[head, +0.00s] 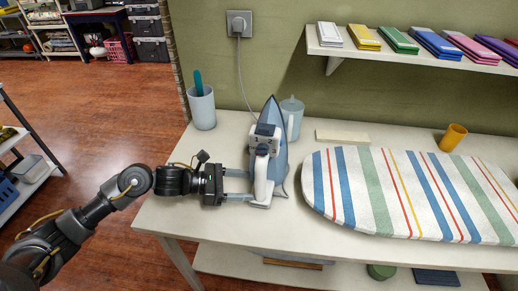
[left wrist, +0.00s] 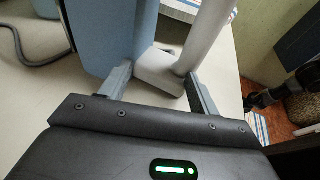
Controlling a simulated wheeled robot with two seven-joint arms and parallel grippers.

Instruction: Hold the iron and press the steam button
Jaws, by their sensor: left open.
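The iron (head: 277,150) stands upright on its heel on the white table, with a blue body and a white handle. A grey block with small markings sits near the top of its handle; I cannot tell whether the steam button is there. My left gripper (head: 249,185) reaches in from the left, low at the handle, with its fingers apart. In the left wrist view the iron's blue body (left wrist: 108,35) and white handle (left wrist: 207,32) stand just beyond the open fingers (left wrist: 160,88). The handle's lower end shows between the fingertips; contact cannot be told. My right gripper is not in view.
A striped ironing board (head: 410,190) lies right of the iron. A cup with a teal item (head: 201,108) and a pale blue jug (head: 292,117) stand behind. The cord runs to a wall socket (head: 239,24). A shelf (head: 390,52) with folded cloths overhangs the back.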

